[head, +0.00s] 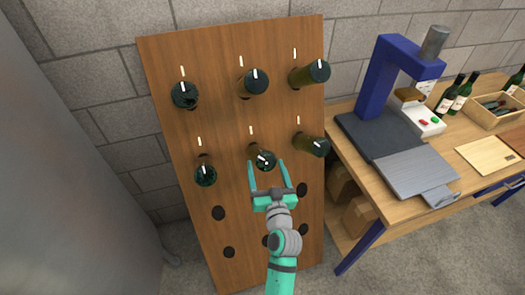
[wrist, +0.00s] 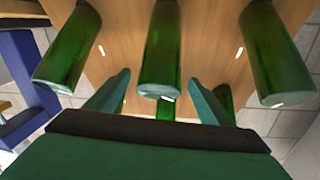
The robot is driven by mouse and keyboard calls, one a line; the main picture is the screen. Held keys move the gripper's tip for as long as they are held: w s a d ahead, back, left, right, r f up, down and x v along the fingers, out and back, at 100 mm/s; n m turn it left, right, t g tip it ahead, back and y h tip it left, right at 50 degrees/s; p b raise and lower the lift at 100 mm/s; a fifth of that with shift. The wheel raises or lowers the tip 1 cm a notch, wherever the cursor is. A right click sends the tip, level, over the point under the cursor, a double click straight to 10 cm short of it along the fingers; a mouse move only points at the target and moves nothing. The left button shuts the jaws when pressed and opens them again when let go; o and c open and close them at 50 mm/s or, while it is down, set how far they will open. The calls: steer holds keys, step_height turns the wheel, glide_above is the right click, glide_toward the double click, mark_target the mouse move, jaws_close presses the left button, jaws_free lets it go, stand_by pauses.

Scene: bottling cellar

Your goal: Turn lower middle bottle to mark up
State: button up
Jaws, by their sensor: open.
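The lower middle bottle (head: 266,166) is dark green and sticks out of the wooden rack (head: 225,120), bottom end outward. A white mark on its end looks slanted, not upright; a white line on the rack stands above it. My gripper (head: 266,163) is open, its fingertips on either side of this bottle's end. In the wrist view the bottle (wrist: 160,50) shows between and beyond the open fingers (wrist: 158,90). I see no finger clearly touching it. The lower left bottle (head: 205,177) and lower right bottle (head: 312,146) stand on either side.
Three upper bottles, left (head: 184,97), middle (head: 253,83) and right (head: 308,75), stick out above. Empty holes (head: 218,213) lie below. A workbench (head: 345,149) with a blue press (head: 375,80) stands close on the right. A grey surface (head: 60,150) fills the left.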

mark_target(261, 147)
steer(key=w, duration=0.4)
steer(key=w+a, duration=0.1)
steer(key=w, duration=0.1)
steer(key=shift+w, duration=0.4)
steer(key=shift+w+a, duration=0.25)
steer(key=shift+w, duration=0.35)
steer(key=shift+s+a, duration=0.1)
steer(key=shift+a, duration=0.05)
steer(key=shift+c, duration=0.6)
steer(key=c, duration=0.9)
steer(key=shift+c, duration=0.3)
steer(key=shift+o, duration=0.2)
